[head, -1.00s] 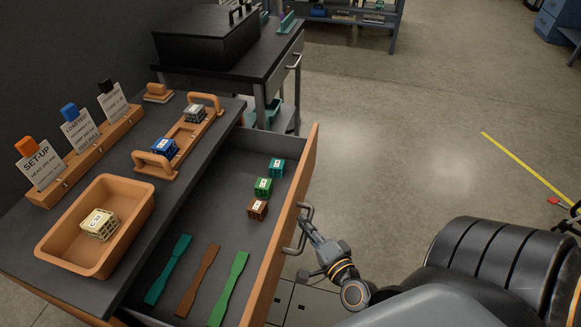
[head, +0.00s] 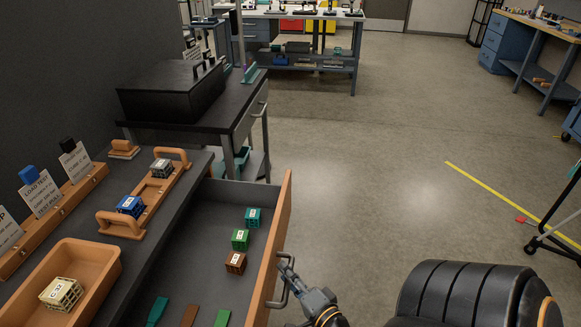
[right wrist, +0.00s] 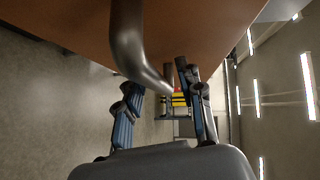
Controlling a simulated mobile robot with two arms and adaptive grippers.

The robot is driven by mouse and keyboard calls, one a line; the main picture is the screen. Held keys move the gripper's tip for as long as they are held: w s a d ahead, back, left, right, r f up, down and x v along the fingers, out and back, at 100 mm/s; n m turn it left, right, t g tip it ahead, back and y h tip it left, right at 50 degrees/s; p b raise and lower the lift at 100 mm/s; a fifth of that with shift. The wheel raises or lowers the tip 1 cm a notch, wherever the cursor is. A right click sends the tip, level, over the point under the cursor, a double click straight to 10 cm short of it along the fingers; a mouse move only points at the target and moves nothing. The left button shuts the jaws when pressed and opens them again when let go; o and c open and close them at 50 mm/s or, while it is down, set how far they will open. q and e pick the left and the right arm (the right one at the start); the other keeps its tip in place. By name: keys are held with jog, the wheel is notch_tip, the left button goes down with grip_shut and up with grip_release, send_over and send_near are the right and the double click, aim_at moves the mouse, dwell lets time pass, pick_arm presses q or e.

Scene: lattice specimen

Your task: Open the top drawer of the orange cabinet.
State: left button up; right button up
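The orange cabinet (head: 180,222) has a dark top and stands at the left of the head view. Its top drawer (head: 277,225) is pulled well out, with its grey interior exposed. A metal bar handle (head: 284,290) is on the drawer's orange front. It also shows large in the right wrist view (right wrist: 131,45). My right gripper (head: 286,268) is at the handle. In the right wrist view its fingers (right wrist: 160,105) are spread, and the handle's bent end reaches toward the gap between them; contact is unclear. My left gripper is out of view.
Inside the drawer lie small teal, green and brown blocks (head: 240,240) and flat strips (head: 190,315). An orange tray (head: 95,258) and a caddy (head: 160,190) sit on top. A black box (head: 170,92) stands on a cart behind.

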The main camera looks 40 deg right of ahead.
jog(key=v, duration=1.2)
jog(key=shift+f, duration=0.1)
